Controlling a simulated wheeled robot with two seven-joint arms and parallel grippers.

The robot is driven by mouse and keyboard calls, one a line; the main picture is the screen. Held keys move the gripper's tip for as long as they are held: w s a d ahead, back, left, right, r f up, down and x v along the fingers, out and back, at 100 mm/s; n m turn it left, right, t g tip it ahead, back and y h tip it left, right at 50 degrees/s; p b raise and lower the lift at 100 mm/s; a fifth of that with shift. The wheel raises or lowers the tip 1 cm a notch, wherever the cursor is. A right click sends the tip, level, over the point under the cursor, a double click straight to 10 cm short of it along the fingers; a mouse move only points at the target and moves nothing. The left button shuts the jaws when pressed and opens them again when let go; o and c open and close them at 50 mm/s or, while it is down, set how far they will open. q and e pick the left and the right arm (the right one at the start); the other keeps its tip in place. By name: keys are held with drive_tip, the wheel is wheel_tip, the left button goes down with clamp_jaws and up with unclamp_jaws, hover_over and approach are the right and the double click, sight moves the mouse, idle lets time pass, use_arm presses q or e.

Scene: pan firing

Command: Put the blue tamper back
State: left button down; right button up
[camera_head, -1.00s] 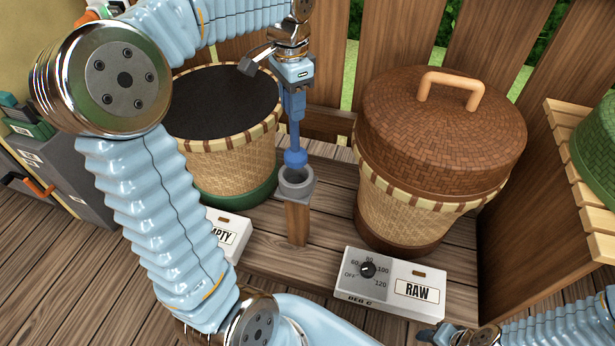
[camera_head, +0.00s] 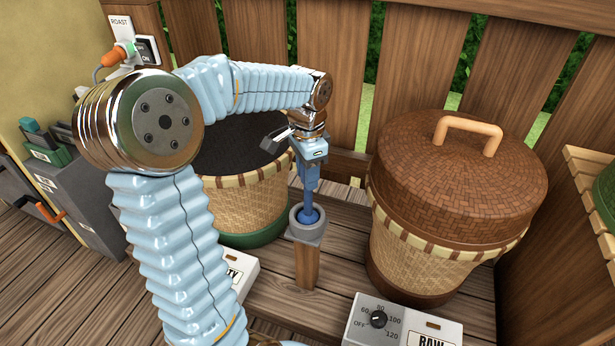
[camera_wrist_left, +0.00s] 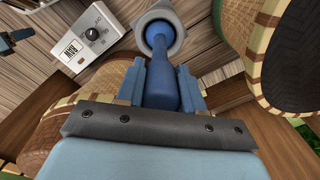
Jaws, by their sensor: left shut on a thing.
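The blue tamper (camera_head: 309,200) stands upright with its lower end inside the grey ring-shaped holder (camera_head: 296,231) on a wooden post. My left gripper (camera_head: 308,172) is shut on the tamper's upper handle from above. In the left wrist view the tamper (camera_wrist_left: 162,75) runs between the two fingers, and its round end sits within the holder's rim (camera_wrist_left: 178,17). Whether the tamper touches the bottom of the holder is hidden. My right gripper is not clearly seen in the head view; a dark piece at the left edge of the left wrist view may belong to it.
A basket with dark contents (camera_head: 245,205) stands just left of the holder. A lidded basket (camera_head: 420,250) stands to the right. A white box with a dial and RAW label (camera_head: 378,320) lies in front. A wooden fence (camera_head: 340,60) closes the back.

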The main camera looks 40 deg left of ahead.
use_arm(q)
drive_tip(key=shift+f, duration=0.2)
drive_tip(key=shift+f, duration=0.2)
drive_tip(key=c, duration=0.7)
unclamp_jaws()
drive_tip(key=shift+f+b, duration=0.15)
drive_tip(key=shift+b, duration=0.4)
wheel_tip(320, 180, up, 14)
drive_tip(key=p, duration=0.3)
